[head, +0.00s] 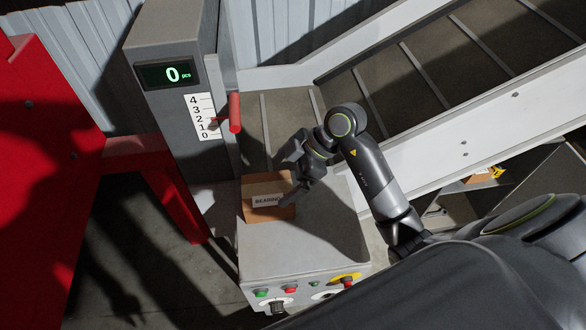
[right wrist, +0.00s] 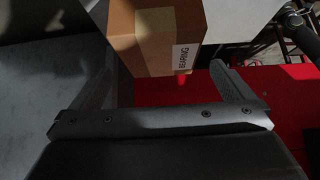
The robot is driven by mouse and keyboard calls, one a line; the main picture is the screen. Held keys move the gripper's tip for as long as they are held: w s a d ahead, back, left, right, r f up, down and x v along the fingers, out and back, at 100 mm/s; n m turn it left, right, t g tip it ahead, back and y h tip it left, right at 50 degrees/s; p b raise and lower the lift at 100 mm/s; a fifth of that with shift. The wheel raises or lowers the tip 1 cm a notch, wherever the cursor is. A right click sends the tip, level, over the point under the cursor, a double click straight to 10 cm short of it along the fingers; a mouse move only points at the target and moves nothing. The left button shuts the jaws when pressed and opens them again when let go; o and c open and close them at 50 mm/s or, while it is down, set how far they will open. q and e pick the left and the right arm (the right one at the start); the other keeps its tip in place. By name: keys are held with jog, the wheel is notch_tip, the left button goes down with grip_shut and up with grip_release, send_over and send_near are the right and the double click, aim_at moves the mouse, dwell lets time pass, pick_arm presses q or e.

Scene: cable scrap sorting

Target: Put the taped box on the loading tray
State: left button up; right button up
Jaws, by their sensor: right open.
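The taped box (head: 268,208) is brown cardboard with a white label reading "BEARING". In the head view it appears to rest at the left part of a grey surface at the conveyor's foot, which looks like the loading tray (head: 315,240). My right gripper (head: 287,192) is open beside the box's right side and hides part of it. In the right wrist view the box (right wrist: 150,35), with a tan tape strip, shows beyond and between the spread fingers (right wrist: 165,88). I cannot tell whether they touch it. My left gripper is not in view.
A grey post carries a display (head: 170,74) reading 0 pcs, a 0–4 scale (head: 202,116) and a red handle (head: 235,112). A slatted conveyor (head: 400,80) rises to the right. Buttons (head: 291,290) line the front. A red structure (head: 50,150) stands at left.

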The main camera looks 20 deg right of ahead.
jog(key=shift+v, duration=1.75)
